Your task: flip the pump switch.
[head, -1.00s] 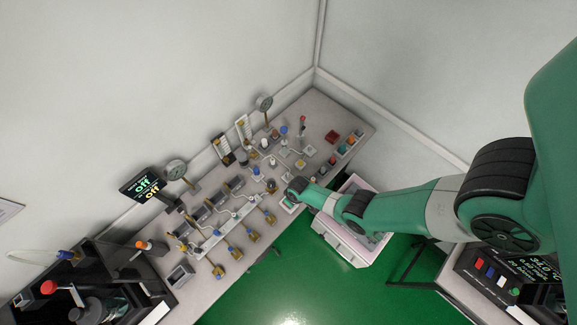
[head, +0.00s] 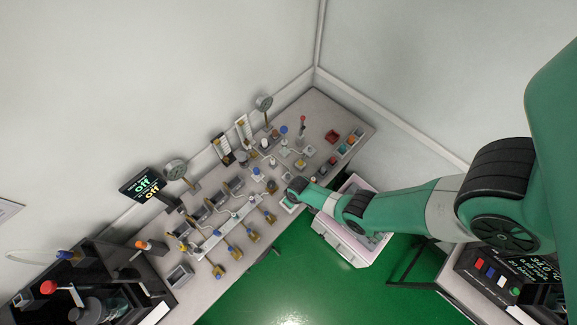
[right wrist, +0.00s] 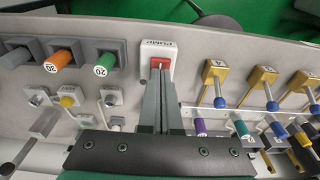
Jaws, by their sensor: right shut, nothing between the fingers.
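The pump switch (right wrist: 159,62) shows in the right wrist view as a red rocker in a white housing labelled PUMP (right wrist: 157,46). My right gripper (right wrist: 160,76) is shut and empty, its two dark fingers together. The fingertips overlap the lower part of the red rocker in this view; I cannot tell whether they touch it. In the head view my right arm reaches in from the right to the bench's front edge and covers its gripper. A display (head: 145,186) on the bench reads "off" twice. My left gripper is not in view.
The bench (head: 325,107) is crowded with fittings. A white bin (head: 346,246) stands below its front edge.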

